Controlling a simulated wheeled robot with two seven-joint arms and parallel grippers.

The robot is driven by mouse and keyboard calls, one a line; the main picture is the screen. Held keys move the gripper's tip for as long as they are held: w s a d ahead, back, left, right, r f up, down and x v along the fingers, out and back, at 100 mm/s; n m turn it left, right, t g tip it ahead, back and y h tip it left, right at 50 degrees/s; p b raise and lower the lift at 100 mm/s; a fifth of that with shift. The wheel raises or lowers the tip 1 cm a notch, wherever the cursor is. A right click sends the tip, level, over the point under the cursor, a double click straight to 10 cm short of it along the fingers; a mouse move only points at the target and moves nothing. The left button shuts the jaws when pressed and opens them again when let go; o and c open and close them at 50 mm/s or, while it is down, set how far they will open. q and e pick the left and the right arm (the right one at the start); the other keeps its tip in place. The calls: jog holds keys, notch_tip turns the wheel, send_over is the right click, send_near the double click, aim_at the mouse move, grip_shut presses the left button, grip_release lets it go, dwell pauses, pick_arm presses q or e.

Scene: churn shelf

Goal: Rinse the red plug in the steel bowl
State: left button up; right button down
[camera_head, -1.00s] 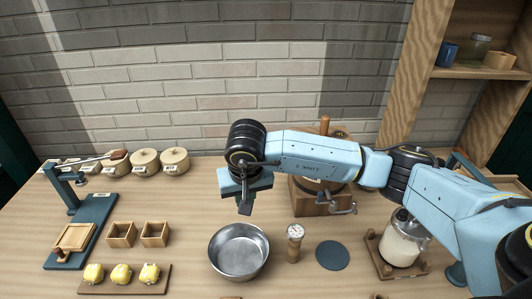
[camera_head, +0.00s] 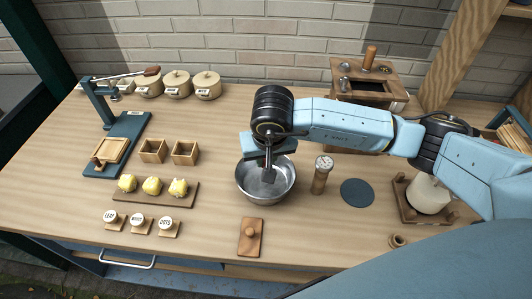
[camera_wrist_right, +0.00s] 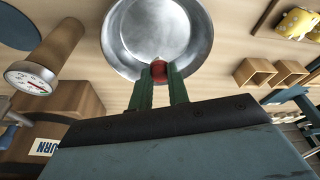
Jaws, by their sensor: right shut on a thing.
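The steel bowl (camera_head: 284,191) stands on the wooden table, and it also shows in the wrist view (camera_wrist_right: 120,45). My right gripper (camera_head: 268,174) points down over the bowl. In the wrist view my right gripper (camera_wrist_right: 159,78) is shut on the red plug (camera_wrist_right: 158,70), which shows between the fingertips against the bowl's near rim and inside. Whether the plug touches the bowl or any water in it I cannot tell. In the head view the plug is hidden by the gripper. My left gripper is not in view.
A dial thermometer on a wooden post (camera_head: 321,175) stands just right of the bowl, with a dark round mat (camera_head: 357,193) beyond. A small wooden board (camera_head: 250,238) lies in front. Yellow lumps on a board (camera_head: 154,195) are to the left. A wooden churn box (camera_head: 365,82) stands behind.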

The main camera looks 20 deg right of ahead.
aim_at(264, 162)
jog(key=shift+f+b, duration=2.8)
jog(key=shift+f, duration=0.35)
jog(key=shift+w+a+b, duration=0.15)
jog(key=shift+a+b, duration=0.15)
jog(key=shift+d, duration=0.3)
jog(key=shift+a+b, duration=0.25)
jog(key=shift+b, duration=0.35)
jog(key=shift+r, duration=0.1)
jog(key=shift+r+p, duration=1.8)
jog(key=shift+r, duration=1.9)
jog(key=shift+r+p, duration=0.9)
jog(key=shift+r, duration=1.1)
